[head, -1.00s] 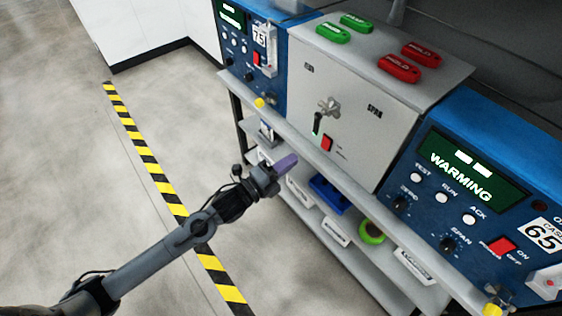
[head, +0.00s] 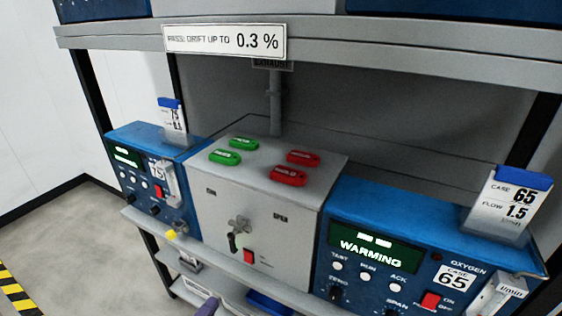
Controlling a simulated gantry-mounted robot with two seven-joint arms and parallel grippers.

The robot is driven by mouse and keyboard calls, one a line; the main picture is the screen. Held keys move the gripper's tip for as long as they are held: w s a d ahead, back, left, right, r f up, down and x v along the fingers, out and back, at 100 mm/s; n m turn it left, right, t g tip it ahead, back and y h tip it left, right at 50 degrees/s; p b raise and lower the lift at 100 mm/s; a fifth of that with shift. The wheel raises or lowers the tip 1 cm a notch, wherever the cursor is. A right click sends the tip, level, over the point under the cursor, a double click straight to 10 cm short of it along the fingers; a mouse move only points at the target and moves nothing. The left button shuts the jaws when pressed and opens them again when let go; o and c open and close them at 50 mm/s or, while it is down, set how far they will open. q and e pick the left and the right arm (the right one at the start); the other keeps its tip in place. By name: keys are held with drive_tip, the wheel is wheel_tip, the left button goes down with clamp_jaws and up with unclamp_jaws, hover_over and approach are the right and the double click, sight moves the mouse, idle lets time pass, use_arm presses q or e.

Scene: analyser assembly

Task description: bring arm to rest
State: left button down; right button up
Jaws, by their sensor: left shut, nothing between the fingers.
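The rest of my left arm is out of the picture. My right gripper is not in view.
A blue analyser (head: 350,215) with a "WARMING" screen stands at right, another blue analyser (head: 135,140) at left. Green tags (head: 225,157) and red tags (head: 288,175) lie on the box. A shelf edge (head: 350,45) crosses above. Open floor (head: 80,240) lies at left.

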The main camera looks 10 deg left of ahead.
use_arm(q)
drive_tip(key=s+f+n+g+y+p, duration=0.2)
drive_tip(key=s+n+g+y+p, duration=0.5)
drive_tip(key=s+n+g, duration=1.1)
drive_tip(key=s+r+n+t+h+p, duration=0.1)
drive_tip(key=s+r+t+p, duration=0.15)
drive_tip(key=r+p, duration=1.65)
drive_tip(key=s+r+t+p, duration=0.2)
drive_tip(key=s+r+p, duration=0.2)
drive_tip(key=r+p, duration=1.5)
wheel_tip(320, 180, down, 36)
drive_tip(key=b, duration=3.5)
drive_tip(key=shift+w+r, duration=0.1)
